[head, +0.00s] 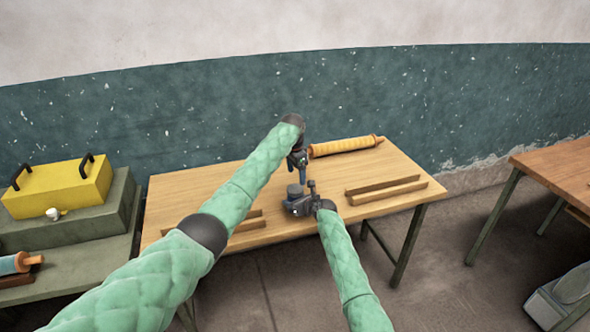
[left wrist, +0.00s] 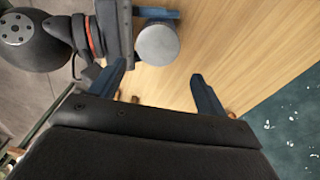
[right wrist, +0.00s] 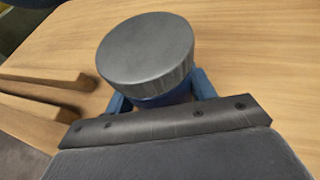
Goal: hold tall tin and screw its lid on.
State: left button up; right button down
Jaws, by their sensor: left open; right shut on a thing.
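The tall tin is blue, and its body (right wrist: 165,99) shows below a grey ribbed lid (right wrist: 146,48) in the right wrist view. The lid sits on top of the tin; I cannot tell how tightly. In the head view the tin with its lid (head: 295,190) is small, over the wooden table. My right gripper (head: 297,204) is shut around the tin's body, below the lid. My left gripper (head: 299,160) is open and empty, above and beyond the tin. In the left wrist view the round lid top (left wrist: 157,44) lies ahead of the open fingers, not between them.
The wooden table (head: 190,190) carries an orange-yellow roller (head: 345,146) at the back and a pair of wooden rails (head: 385,189) on the right. More rails (head: 245,224) lie at the front left. A yellow box (head: 60,188) stands on a grey-green bench at the left.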

aim_at(295, 188)
pick_arm(q)
jog(key=n, duration=0.4)
jog(key=shift+s+r+n, duration=0.1)
jog(key=shift+r+n, duration=0.1)
jog(key=shift+n, duration=0.1)
jog(key=n, duration=0.4)
jog(key=shift+s+a+r, duration=0.1)
jog(key=shift+r, duration=0.15)
jog(key=n, duration=0.4)
jog(key=shift+s+r+y, duration=0.15)
jog(key=shift+r+y, duration=0.2)
jog(key=shift+y, duration=0.05)
jog(key=n, duration=0.3)
jog(key=shift+s+a+r, duration=0.1)
jog(key=shift+s+r, duration=0.05)
jog(key=shift+r, duration=0.1)
jog(key=shift+f, duration=4)
